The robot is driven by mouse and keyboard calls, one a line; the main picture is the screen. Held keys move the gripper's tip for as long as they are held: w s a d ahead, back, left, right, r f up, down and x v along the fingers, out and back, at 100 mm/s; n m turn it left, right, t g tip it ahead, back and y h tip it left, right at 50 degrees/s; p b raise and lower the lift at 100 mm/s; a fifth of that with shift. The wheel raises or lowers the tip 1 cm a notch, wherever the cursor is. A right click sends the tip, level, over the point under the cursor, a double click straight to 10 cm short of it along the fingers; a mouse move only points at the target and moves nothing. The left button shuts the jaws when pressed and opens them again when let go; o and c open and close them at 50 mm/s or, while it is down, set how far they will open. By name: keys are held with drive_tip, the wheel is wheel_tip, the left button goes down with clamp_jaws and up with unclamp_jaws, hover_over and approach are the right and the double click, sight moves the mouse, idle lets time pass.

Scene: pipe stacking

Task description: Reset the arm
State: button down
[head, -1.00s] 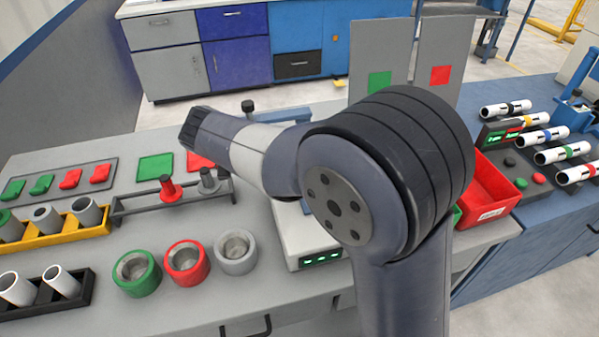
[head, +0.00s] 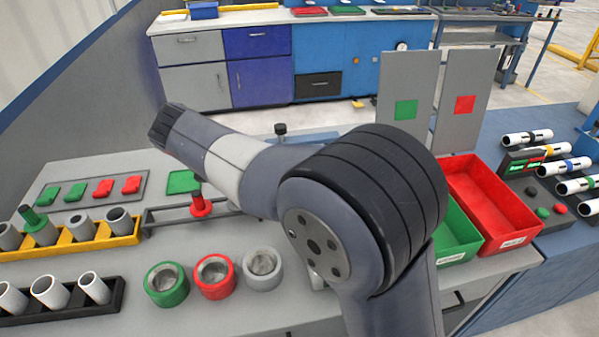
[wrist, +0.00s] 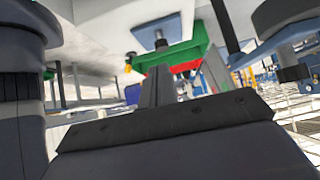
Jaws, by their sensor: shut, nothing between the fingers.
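My gripper (wrist: 158,86) shows in the wrist view as two grey fingers close together above a dark plate. It is shut and empty, with nothing touching it. In the head view my arm is bent across the middle of the bench, and my gripper is hidden behind it. The wrist view is tilted or upside down, with a green tray (wrist: 185,52) and a red tray (wrist: 186,68) beyond the fingers.
On the grey bench stand green (head: 166,284), red (head: 215,277) and grey (head: 262,269) rings, a yellow rack (head: 85,247) and a black rack (head: 60,302) of pipes. A red bin (head: 520,225) and green bin (head: 455,238) stand right of my arm.

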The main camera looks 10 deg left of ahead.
idle(0.4)
drive_tip(key=shift+d+r+b+x, duration=0.2)
drive_tip(key=shift+b+x, duration=0.1)
drive_tip(key=shift+x, duration=1.5)
drive_tip(key=shift+d+r+b+x, duration=0.2)
drive_tip(key=shift+r+b+x, duration=0.05)
drive_tip(key=shift+x, duration=1.6)
drive_tip(key=shift+d+r+b+x, duration=0.2)
drive_tip(key=shift+b+x, duration=0.1)
drive_tip(key=shift+x, duration=1.5)
drive_tip(key=shift+w, duration=0.1)
drive_tip(key=shift+d, duration=0.15)
